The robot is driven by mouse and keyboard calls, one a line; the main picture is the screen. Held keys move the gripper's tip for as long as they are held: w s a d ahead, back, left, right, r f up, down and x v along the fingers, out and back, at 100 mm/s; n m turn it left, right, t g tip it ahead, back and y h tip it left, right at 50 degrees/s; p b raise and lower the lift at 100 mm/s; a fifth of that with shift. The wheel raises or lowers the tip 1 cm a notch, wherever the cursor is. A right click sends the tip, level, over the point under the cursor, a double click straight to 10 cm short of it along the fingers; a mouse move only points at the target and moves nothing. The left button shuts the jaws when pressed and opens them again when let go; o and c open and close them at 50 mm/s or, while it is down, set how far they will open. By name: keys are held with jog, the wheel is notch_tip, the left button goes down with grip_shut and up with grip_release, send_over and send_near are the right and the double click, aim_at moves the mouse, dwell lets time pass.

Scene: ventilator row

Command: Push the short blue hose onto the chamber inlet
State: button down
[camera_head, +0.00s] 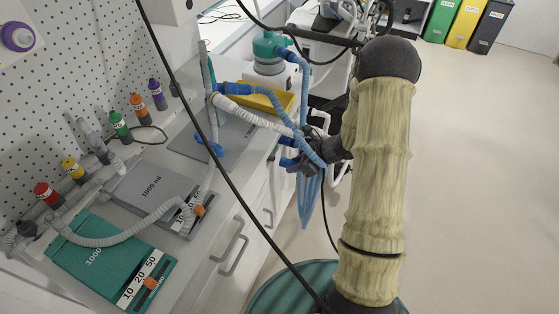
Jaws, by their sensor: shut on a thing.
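My gripper (300,157) is beyond the front edge of the counter, at the end of my arm. It is shut on a blue hose, apparently the short one, with blue end cuffs (288,163) showing at the left of the fingers. The fingers hide much of the grip. A teal-topped unit on a white base (269,66), apparently the humidifier with its chamber, stands at the back of the counter. A light-blue corrugated hose (304,88) runs from its right side down toward my gripper. I cannot make out the inlet clearly.
A yellow tray (285,103) lies in front of the teal-topped unit. Grey and teal test lungs (100,262) lie at the left. Black cables cross the view. The floor at right is clear.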

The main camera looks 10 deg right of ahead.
jog(key=shift+s+d, duration=0.4)
jog(key=shift+d, duration=0.2)
jog(key=s+a+r, duration=0.1)
jog(key=s+a, duration=0.3)
jog(key=s, duration=0.1)
dwell(0.3)
jog(key=shift+a+r, duration=0.1)
jog(key=shift+a, duration=0.05)
